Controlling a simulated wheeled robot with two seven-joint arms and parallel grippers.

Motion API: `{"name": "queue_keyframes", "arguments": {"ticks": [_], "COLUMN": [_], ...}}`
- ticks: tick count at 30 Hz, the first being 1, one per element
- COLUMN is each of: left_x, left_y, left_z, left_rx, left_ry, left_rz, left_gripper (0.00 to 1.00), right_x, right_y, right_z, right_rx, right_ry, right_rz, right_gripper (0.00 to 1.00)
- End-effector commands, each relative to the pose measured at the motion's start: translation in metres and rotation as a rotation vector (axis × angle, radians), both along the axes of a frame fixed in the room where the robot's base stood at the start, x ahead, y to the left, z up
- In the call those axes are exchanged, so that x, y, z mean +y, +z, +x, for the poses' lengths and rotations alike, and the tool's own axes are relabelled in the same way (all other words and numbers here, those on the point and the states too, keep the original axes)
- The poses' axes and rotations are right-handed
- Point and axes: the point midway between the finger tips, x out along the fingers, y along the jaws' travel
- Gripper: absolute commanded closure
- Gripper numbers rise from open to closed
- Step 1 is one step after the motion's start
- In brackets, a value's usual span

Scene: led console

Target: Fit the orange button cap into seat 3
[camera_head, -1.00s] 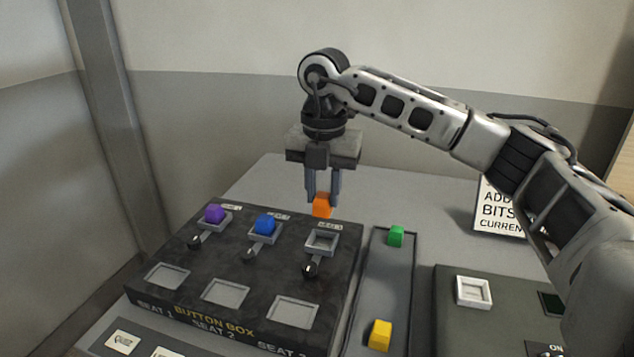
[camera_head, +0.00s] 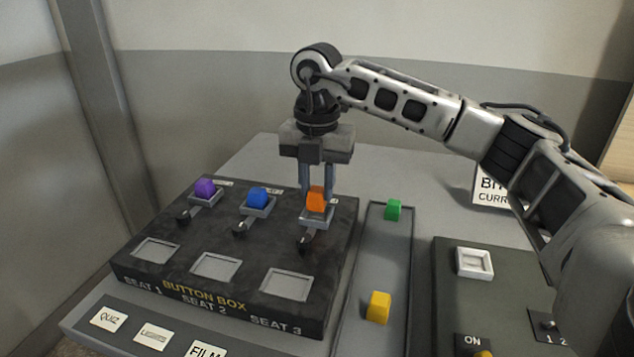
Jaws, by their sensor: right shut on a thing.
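The orange button cap (camera_head: 315,200) is between the fingers of my right gripper (camera_head: 316,190), which is shut on it. The cap is at the raised square frame of seat 3 (camera_head: 316,218), at the back right of the black button box (camera_head: 222,240). I cannot tell whether it is fully down in the frame or just above it. A purple cap (camera_head: 205,187) sits in the seat 1 frame and a blue cap (camera_head: 258,197) in the seat 2 frame. My left gripper is not in view.
A narrow tray (camera_head: 366,270) right of the box holds a green cap (camera_head: 393,210) and a yellow cap (camera_head: 378,307). A dark panel with an empty white frame (camera_head: 474,262) is at the right. A sign (camera_head: 492,190) stands behind my right arm. Labelled cards lie in front of the box.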

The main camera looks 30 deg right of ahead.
Motion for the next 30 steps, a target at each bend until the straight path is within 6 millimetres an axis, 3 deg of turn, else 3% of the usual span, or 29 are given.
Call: {"name": "queue_keyframes", "arguments": {"ticks": [30], "left_x": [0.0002], "left_y": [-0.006], "left_z": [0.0], "left_rx": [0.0], "left_ry": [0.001], "left_rz": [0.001], "left_gripper": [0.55], "right_x": [0.0001], "right_y": [-0.0088], "right_z": [0.0001], "right_rx": [0.0], "right_ry": [0.0], "right_rz": [0.0], "right_gripper": [0.95]}}
